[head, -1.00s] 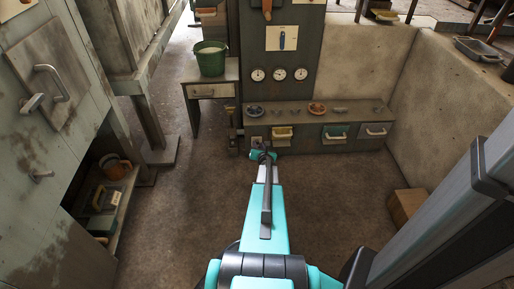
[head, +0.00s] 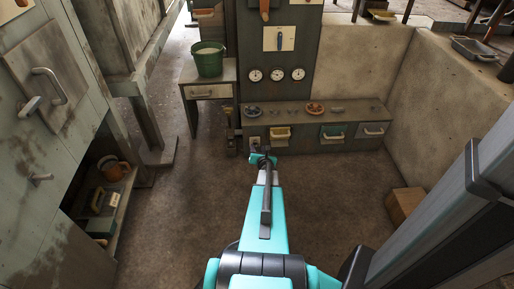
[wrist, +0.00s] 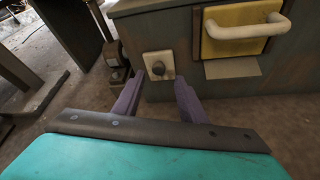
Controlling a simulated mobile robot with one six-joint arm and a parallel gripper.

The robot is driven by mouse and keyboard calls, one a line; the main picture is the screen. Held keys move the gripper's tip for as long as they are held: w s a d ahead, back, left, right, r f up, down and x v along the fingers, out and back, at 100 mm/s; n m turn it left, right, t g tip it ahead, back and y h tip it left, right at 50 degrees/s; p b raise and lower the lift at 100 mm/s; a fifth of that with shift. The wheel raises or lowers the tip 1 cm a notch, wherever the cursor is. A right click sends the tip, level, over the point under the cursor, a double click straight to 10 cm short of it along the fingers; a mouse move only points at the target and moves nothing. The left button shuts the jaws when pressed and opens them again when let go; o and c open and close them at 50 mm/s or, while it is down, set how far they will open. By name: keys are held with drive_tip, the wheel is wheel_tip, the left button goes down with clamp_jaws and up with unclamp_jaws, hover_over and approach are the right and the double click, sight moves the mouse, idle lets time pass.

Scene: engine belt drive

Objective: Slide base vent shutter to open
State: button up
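A low dark base unit (head: 303,143) stands at the back wall. On its front, a small white plate with a dark round knob (wrist: 158,65) shows in the wrist view. To its right is a yellow panel with a white handle (wrist: 232,36), set between dark side rails; it also shows in the head view (head: 280,133). No part is labelled as the vent shutter, so I cannot tell which it is. My gripper (wrist: 158,98) is open and empty; its two purple fingers point at the knob plate, apparently short of it. In the head view my gripper (head: 262,160) is small and partly hidden.
A green panel (head: 333,132) and a grey panel with a handle (head: 373,130) are farther right on the unit. A small desk with a green bucket (head: 209,58) stands left. A cardboard box (head: 405,203) lies at right. The floor between is clear.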

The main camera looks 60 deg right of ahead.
drive_tip(key=p+v, duration=0.1)
drive_tip(key=v, duration=0.9)
drive_tip(key=shift+f, duration=0.1)
idle(0.3)
